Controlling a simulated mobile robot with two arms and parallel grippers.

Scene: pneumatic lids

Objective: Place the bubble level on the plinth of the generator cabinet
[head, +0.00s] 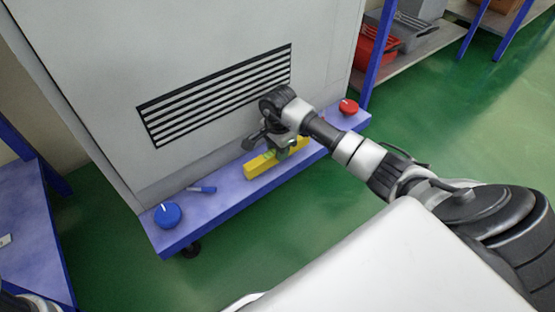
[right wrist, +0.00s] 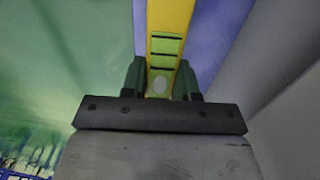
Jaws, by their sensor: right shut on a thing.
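The yellow bubble level (head: 260,166) lies lengthwise along the blue plinth (head: 226,203) of the grey generator cabinet (head: 215,50). It is at or just over the plinth's surface; I cannot tell whether it touches. My right gripper (head: 287,148) is shut on the level and partly hides it in the head view. In the right wrist view the fingers (right wrist: 161,82) grip the sides of the level (right wrist: 168,18), with the blue plinth (right wrist: 215,40) behind it.
A blue round knob-like thing (head: 168,215) and a small blue pen-like thing (head: 202,189) sit on the plinth's left part. A red round thing (head: 348,106) sits at its right end. Blue-framed shelving with bins (head: 405,32) stands at the back right. Green floor (head: 440,110) is open.

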